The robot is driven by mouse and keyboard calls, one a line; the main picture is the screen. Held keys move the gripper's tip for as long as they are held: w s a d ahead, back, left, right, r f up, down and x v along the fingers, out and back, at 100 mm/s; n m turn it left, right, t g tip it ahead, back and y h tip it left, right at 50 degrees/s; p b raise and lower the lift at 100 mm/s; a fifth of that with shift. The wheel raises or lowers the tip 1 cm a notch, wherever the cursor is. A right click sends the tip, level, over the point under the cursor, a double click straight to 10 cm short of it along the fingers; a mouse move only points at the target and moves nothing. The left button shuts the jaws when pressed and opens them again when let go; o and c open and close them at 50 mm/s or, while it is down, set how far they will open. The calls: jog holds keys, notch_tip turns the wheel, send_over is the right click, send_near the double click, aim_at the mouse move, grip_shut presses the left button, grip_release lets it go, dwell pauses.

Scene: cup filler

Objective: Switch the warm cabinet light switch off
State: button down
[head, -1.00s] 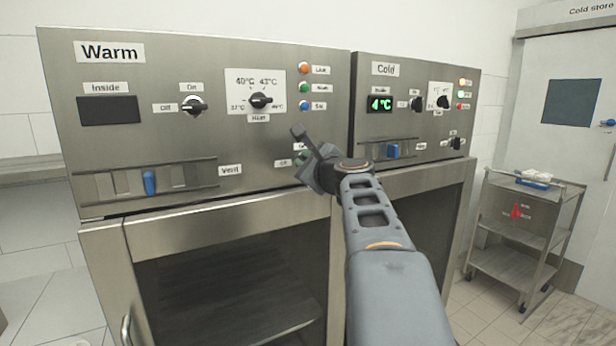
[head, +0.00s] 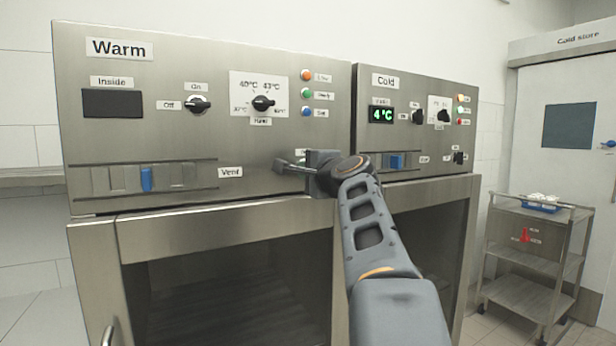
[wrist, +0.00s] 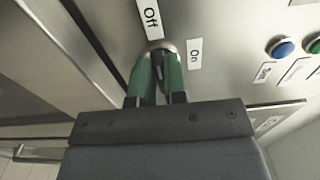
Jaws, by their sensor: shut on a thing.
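The Warm cabinet (head: 200,60) stands at the left in the head view. Its light switch (wrist: 160,46) shows in the wrist view as a small round metal mount with a dark lever, between an Off label (wrist: 150,16) and an On label (wrist: 194,54). My gripper (wrist: 157,72) has its green-padded fingers shut around the lever. In the head view my gripper (head: 281,166) is at the lower right of the Warm panel and hides the switch. The fingers cover much of the lever, so I cannot tell which way it points.
The Warm panel also has a power knob (head: 197,104), a heat dial (head: 263,103), a blue vent slider (head: 147,179) and coloured lamps (head: 306,94). The Cold cabinet (head: 420,90) stands close on the right. A steel cart (head: 535,250) stands further right.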

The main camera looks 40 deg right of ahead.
dwell(0.6)
jog(key=c, duration=1.2)
grip_release()
jog(key=shift+o, duration=0.2)
jog(key=shift+s, duration=0.1)
jog(key=s+a+b, duration=0.2)
jog(key=s+b, duration=0.1)
jog(key=s, duration=1)
jog(key=shift+s, duration=0.3)
